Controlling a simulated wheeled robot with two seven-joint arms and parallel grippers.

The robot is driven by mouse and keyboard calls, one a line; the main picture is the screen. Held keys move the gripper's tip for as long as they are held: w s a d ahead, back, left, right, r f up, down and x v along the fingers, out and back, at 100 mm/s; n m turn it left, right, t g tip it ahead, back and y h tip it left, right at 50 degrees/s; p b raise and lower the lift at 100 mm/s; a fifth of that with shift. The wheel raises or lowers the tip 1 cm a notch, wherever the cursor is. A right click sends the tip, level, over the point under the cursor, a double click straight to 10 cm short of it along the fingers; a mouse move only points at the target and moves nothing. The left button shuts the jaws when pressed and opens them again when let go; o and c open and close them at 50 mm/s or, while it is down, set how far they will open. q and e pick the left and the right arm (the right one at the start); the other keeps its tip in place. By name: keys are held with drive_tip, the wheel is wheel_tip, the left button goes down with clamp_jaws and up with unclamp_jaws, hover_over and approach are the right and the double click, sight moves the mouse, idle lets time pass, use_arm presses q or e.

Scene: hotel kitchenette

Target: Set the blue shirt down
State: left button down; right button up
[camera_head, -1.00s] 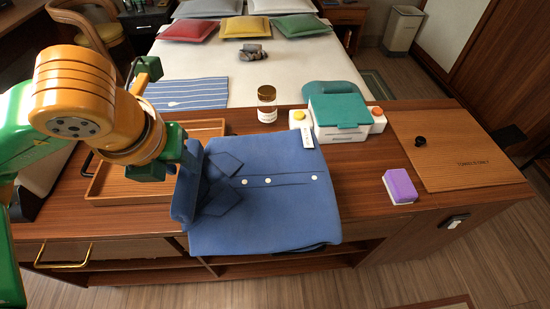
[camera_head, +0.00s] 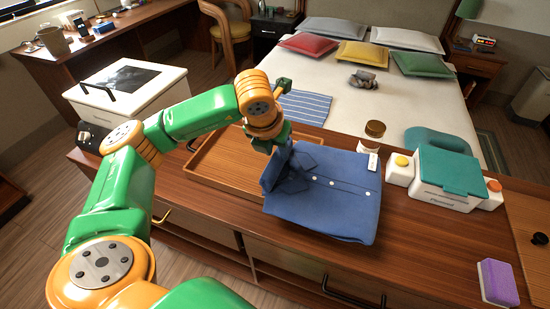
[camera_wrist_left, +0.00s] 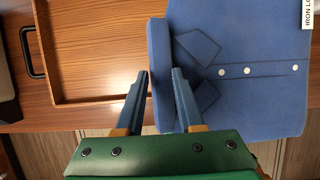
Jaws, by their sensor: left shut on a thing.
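The blue shirt (camera_head: 338,208), folded with white buttons and a collar, lies on the wooden counter (camera_head: 450,240) in the head view. My left gripper (camera_head: 281,150) is at the shirt's left edge, by the collar. In the left wrist view the fingertips (camera_wrist_left: 161,72) are shut on the raised left fold of the shirt (camera_wrist_left: 235,100). The shirt's front edge reaches the counter's front edge and seems to overhang it slightly. Whether its underside rests fully on the counter is hidden. My right gripper is not in view.
A wooden tray (camera_head: 215,180) lies left of the shirt, close to it. A jar (camera_head: 374,130) stands behind it. A white and teal box (camera_head: 445,180) stands to the right, with a purple sponge (camera_head: 497,283) nearer the front. Some counter is bare between shirt and sponge.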

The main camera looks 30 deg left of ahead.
use_arm(q)
drive_tip(key=f, duration=0.1)
drive_tip(key=f+p, duration=0.1)
drive_tip(key=f, duration=0.1)
drive_tip(key=shift+w+a+f+p, duration=0.25)
drive_tip(key=shift+a+f+p, duration=0.05)
drive_tip(key=shift+a+f, duration=0.1)
drive_tip(key=shift+f, duration=0.2)
drive_tip(key=shift+f+b, duration=0.55)
drive_tip(key=shift+b, duration=0.3)
drive_tip(key=c, duration=0.5)
unclamp_jaws()
drive_tip(key=shift+r, duration=0.1)
drive_tip(key=shift+r, duration=0.1)
